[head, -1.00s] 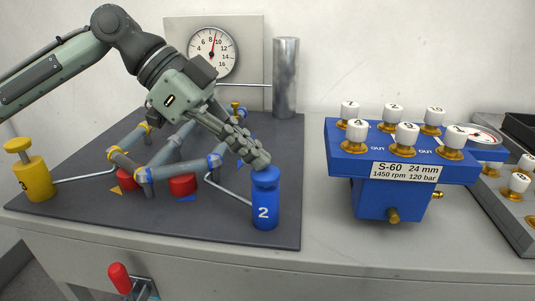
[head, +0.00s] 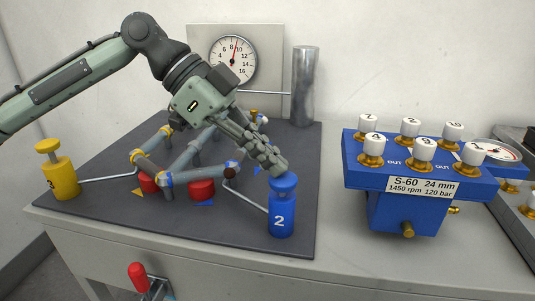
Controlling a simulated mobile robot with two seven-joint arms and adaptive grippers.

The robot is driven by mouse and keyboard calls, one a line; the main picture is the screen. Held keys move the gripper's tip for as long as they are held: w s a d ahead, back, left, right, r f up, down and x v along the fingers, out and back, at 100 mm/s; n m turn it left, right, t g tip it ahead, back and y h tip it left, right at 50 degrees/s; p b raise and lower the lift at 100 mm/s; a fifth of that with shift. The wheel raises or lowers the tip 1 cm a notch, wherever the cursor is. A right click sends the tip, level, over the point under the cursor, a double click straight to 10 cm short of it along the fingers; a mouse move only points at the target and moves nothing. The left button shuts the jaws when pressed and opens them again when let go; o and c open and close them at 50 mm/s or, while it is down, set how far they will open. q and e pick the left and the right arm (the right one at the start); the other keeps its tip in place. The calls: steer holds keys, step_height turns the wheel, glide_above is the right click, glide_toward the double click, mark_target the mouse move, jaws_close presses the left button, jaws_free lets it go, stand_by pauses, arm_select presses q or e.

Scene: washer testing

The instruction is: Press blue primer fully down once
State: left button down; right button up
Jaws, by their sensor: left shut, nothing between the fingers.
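The blue primer (head: 281,215), marked 2, stands upright near the right front of the dark mat (head: 200,228). Its round blue cap shows at the top, with a narrow neck below it. My left gripper (head: 278,168) is shut and empty, angled down from the upper left. Its fingertips are at the top of the blue cap and hide part of it; they appear to touch it. My right gripper is not in view.
A yellow primer (head: 60,178) stands at the mat's left corner. Pipes with red parts (head: 201,190) lie behind the blue primer. A dial gauge (head: 232,62) and metal cylinder (head: 305,88) stand at the back. A blue S-60 block (head: 405,210) stands right, with bare table between.

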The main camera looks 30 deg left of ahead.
arm_select(q)
steer(key=shift+r, duration=0.9)
steer(key=v, duration=1)
steer(key=shift+r, duration=0.55)
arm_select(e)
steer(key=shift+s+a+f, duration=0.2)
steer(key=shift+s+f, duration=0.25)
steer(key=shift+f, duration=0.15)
